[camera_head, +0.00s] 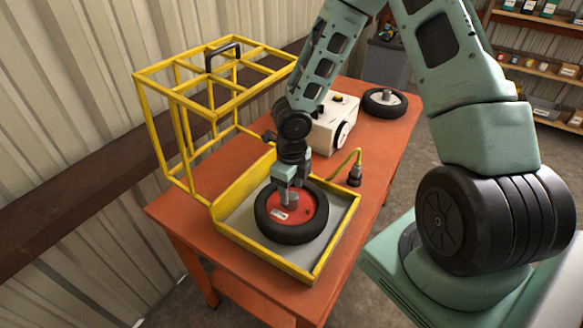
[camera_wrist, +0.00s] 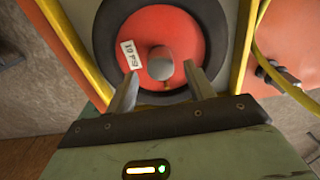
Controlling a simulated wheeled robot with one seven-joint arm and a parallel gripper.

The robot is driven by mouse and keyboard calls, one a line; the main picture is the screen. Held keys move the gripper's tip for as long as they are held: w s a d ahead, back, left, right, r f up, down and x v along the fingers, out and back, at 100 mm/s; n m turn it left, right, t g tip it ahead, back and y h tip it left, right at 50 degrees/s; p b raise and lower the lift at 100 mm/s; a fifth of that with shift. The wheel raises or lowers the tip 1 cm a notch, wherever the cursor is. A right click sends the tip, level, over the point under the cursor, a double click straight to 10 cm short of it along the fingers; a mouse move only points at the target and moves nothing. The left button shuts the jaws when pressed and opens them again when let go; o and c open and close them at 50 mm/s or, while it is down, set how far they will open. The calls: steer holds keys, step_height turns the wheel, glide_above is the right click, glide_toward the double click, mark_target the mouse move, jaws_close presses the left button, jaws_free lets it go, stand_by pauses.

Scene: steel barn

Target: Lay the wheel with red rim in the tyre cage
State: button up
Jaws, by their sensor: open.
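The wheel with red rim (camera_head: 307,217) lies flat on the grey floor of the yellow tyre cage (camera_head: 265,262), whose barred top (camera_head: 215,85) stands raised at the back left. A grey hub stub rises from the middle of the rim. My gripper (camera_head: 291,196) is above the wheel, pointing down. In the wrist view the two fingers (camera_wrist: 160,90) stand apart on either side of the hub stub (camera_wrist: 160,66), with gaps showing. The red rim (camera_wrist: 193,32) carries a white label. The wheel's far side is partly hidden by my gripper.
On the orange table (camera_head: 382,138), a white machine (camera_head: 335,125) stands behind the cage. Another wheel with a pale rim (camera_head: 385,103) lies at the far end. A yellow hose with a black fitting (camera_head: 355,176) is right of the cage. A corrugated wall is on the left.

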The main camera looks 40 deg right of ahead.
step_height(320, 180, up, 10)
steer(key=p, duration=0.2)
steer(key=shift+p, duration=0.35)
steer(key=shift+s+r, duration=0.1)
